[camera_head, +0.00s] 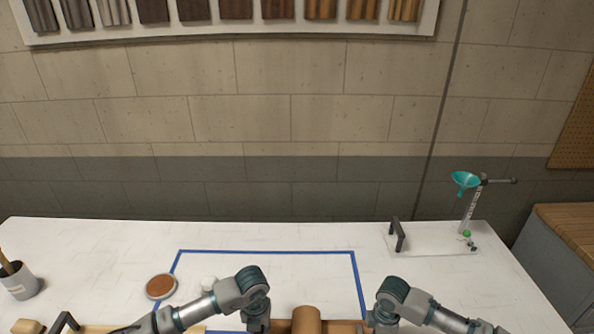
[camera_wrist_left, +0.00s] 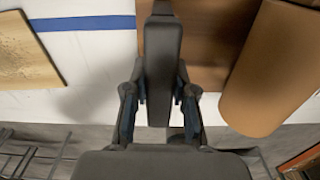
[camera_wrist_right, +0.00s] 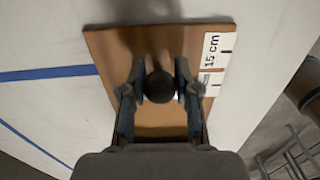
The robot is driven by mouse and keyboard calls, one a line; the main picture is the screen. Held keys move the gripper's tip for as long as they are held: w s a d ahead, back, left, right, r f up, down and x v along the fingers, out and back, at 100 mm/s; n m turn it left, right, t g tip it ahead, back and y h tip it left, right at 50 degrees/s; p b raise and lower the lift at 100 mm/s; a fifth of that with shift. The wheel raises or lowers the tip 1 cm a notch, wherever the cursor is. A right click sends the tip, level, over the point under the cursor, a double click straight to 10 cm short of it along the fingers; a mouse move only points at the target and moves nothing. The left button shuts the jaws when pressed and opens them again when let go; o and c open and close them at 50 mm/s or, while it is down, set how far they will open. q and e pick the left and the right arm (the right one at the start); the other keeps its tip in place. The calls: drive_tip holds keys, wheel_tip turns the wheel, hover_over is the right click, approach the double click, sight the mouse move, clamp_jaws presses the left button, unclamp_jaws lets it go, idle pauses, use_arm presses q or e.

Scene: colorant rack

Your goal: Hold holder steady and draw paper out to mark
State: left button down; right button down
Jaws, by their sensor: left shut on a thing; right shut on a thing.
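The paper holder has a brown wooden base, seen in the left wrist view (camera_wrist_left: 212,40), with a brown paper roll (camera_head: 306,320) on it. The roll also shows at the right of the left wrist view (camera_wrist_left: 270,75). My left gripper (camera_head: 257,322) is shut on a dark upright part (camera_wrist_left: 162,50) of the holder, left of the roll. My right gripper (camera_head: 382,320) is shut on a round black knob (camera_wrist_right: 159,87) over a brown surface with a white scale marked 15 cm (camera_wrist_right: 214,60). I cannot tell where the paper's free edge lies.
Blue tape (camera_head: 265,252) outlines a rectangle on the white table (camera_head: 100,240). A round brown dish (camera_head: 160,286) and a grey cup (camera_head: 20,281) stand left. A stand with a teal funnel (camera_head: 465,180) is at back right.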

drive_tip(key=c, duration=0.8)
unclamp_jaws()
drive_tip(key=shift+d, duration=0.1)
drive_tip(key=shift+o, duration=0.2)
wheel_tip(320, 180, up, 12)
drive_tip(key=shift+f, duration=0.1)
use_arm(q)
drive_tip(key=c, duration=0.9)
unclamp_jaws()
drive_tip(key=shift+o, duration=0.2)
